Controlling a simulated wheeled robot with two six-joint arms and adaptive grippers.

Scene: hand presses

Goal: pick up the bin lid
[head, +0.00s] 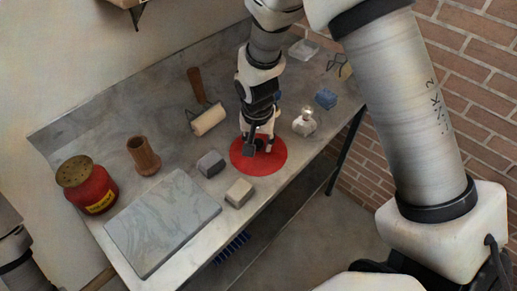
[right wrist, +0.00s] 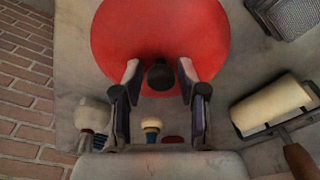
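The bin lid is a flat red disc (head: 272,163) with a dark knob, lying on the grey table near its front edge. In the right wrist view the red disc (right wrist: 160,30) fills the top middle, and its black knob (right wrist: 161,75) stands up between my fingers. My right gripper (head: 258,148) is over the lid and hides part of it. In the right wrist view the right gripper (right wrist: 160,80) is open, one finger on each side of the knob, with gaps visible. My left gripper is not in view; only part of my left arm shows at the lower left edge.
Close to the lid are a dark grey block (head: 211,163), a pale block (head: 239,193), a white roller (head: 209,119) and a glass bottle (head: 304,123). A marble slab (head: 160,222), red jar (head: 86,185) and wooden cup (head: 144,156) stand left.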

